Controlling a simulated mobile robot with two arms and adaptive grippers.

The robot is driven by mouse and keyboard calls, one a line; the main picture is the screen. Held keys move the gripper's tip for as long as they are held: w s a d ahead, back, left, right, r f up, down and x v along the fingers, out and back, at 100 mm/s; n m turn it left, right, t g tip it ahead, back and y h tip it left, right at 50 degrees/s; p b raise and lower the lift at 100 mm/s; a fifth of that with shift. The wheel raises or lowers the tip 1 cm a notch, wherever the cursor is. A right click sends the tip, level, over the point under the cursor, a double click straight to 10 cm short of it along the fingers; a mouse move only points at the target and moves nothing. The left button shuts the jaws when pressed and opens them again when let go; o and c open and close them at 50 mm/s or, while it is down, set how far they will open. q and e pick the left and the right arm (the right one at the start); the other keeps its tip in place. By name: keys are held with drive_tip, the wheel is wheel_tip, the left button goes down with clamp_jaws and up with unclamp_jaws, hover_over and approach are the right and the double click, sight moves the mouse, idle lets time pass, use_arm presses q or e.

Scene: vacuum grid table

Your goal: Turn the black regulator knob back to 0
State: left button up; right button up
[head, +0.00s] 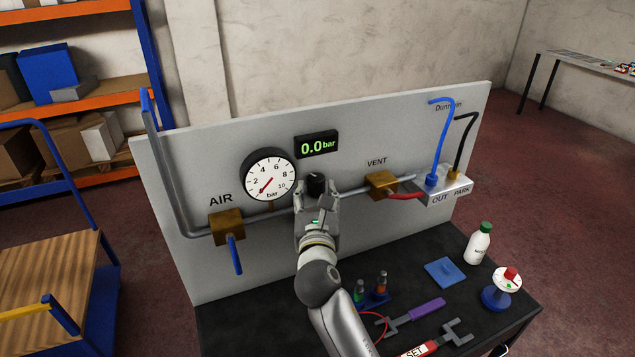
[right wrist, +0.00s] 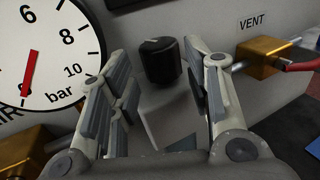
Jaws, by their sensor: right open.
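The black regulator knob (head: 316,184) sits on the panel between the round gauge (head: 268,176) and the brass vent valve (head: 381,184). In the right wrist view the knob (right wrist: 160,62) shows a pale mark on its top, above a grey body (right wrist: 166,112). My right gripper (head: 317,187) is open, with its fingers on either side of the knob and gaps to both sides in the wrist view. The gauge needle points near 0. The digital display (head: 317,144) reads 0.0 bar. My left gripper is not in view.
The brass AIR valve (head: 227,226) has a blue lever (head: 234,254) hanging down. A red lever (head: 405,196) is at the vent valve. Blue and black hoses run to the OUT/PARK block (head: 443,191). Tools and a white bottle (head: 478,243) are on the dark table (head: 250,324).

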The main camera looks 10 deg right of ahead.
sight(316, 188)
drive_tip(key=shift+w+d, duration=0.2)
drive_tip(key=shift+w, duration=0.75)
drive_tip(key=shift+w+d, duration=0.15)
drive_tip(key=shift+w, duration=0.75)
drive_tip(key=shift+p, duration=0.3)
drive_tip(key=c, duration=0.7)
